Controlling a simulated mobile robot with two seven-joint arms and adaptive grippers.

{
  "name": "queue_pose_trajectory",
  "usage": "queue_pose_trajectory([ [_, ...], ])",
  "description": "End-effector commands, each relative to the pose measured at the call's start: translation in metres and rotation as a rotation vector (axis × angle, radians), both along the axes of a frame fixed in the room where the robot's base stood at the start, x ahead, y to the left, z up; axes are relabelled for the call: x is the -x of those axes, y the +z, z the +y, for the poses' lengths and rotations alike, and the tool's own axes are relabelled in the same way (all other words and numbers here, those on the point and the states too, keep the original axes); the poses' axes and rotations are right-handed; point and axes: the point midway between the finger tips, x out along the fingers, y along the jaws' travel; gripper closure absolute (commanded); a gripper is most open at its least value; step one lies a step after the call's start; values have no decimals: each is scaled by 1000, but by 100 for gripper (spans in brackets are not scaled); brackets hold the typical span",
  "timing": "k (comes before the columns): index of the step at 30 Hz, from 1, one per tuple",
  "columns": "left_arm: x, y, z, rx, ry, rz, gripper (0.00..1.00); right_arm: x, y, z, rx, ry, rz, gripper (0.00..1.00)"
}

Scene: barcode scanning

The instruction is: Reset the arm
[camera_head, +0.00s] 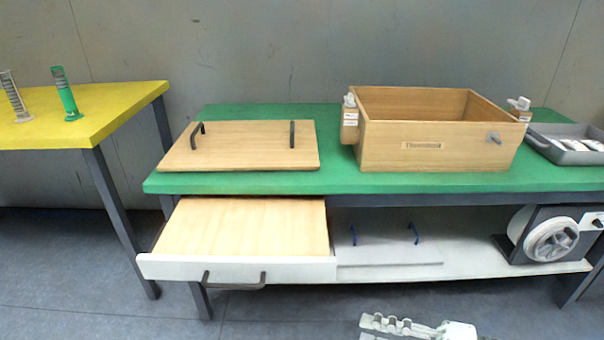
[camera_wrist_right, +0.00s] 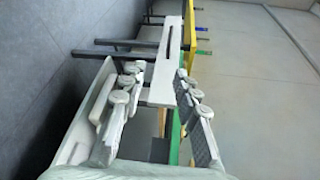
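My right gripper (camera_head: 397,328) shows at the bottom edge of the head view, in front of the green table and low, with its fingers pointing left. In the right wrist view my right gripper (camera_wrist_right: 158,88) has its two ridged grey fingers spread apart, with nothing held between them. The pulled-out drawer (camera_head: 240,268) has a white front and a dark handle (camera_head: 234,281). It lies left of the right gripper and apart from it in the head view. My left gripper is in neither view.
The green table (camera_head: 340,182) carries a wooden board (camera_head: 240,150) with two dark handles, an open wooden box (camera_head: 430,145) and a grey tray (camera_head: 575,153). A yellow table (camera_head: 100,110) stands left. A white lower shelf (camera_head: 440,270) holds a round machine (camera_head: 550,238).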

Motion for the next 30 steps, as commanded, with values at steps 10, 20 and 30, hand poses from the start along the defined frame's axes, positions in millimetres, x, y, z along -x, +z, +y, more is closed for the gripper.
queue_pose_trajectory([
  [10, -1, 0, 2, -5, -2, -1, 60, 13, -37, -55, 311, 87, -13, 69],
  [20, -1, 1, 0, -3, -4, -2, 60, 47, -127, -97, 810, 214, -72, 69],
  [30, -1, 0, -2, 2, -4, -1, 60, 73, -181, -215, 1546, 429, -182, 69],
])
